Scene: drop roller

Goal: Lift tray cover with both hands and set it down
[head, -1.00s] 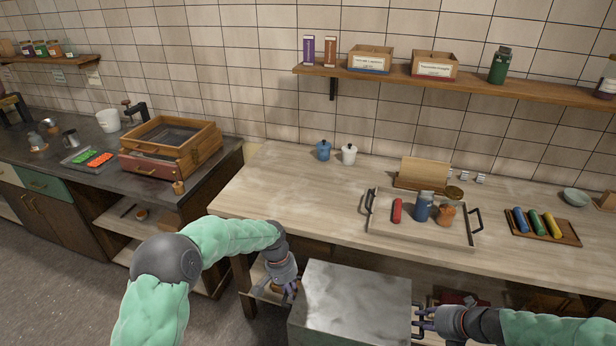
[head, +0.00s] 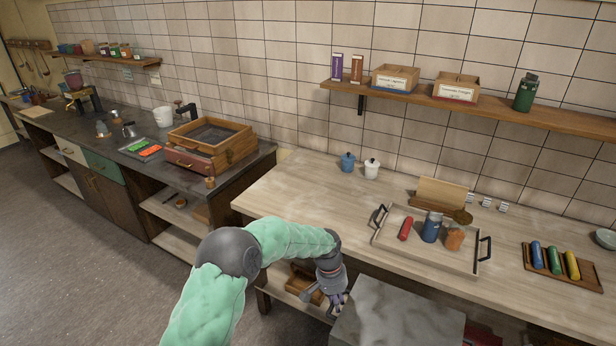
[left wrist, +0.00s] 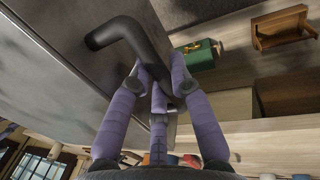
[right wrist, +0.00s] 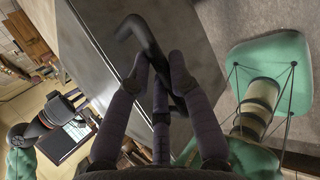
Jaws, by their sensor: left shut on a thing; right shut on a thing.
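The tray cover (head: 385,318) is a grey metal box at the bottom edge of the head view, in front of the wooden counter and mostly cut off. My left gripper (head: 338,303) is at its left side; in the left wrist view its fingers (left wrist: 158,82) are shut around a dark bent handle (left wrist: 112,32). In the right wrist view my right gripper (right wrist: 158,82) is shut around the cover's other dark handle (right wrist: 132,28). The right gripper is outside the head view. The tray (head: 392,243) sits on the counter with red, blue and orange containers in it, uncovered.
The counter (head: 300,200) is clear left of the tray. A board with coloured rolls (head: 554,260) lies to the right. A wooden stand (head: 440,195) and two small pots (head: 372,169) are behind. A dark counter with a wooden box (head: 212,145) is at the left.

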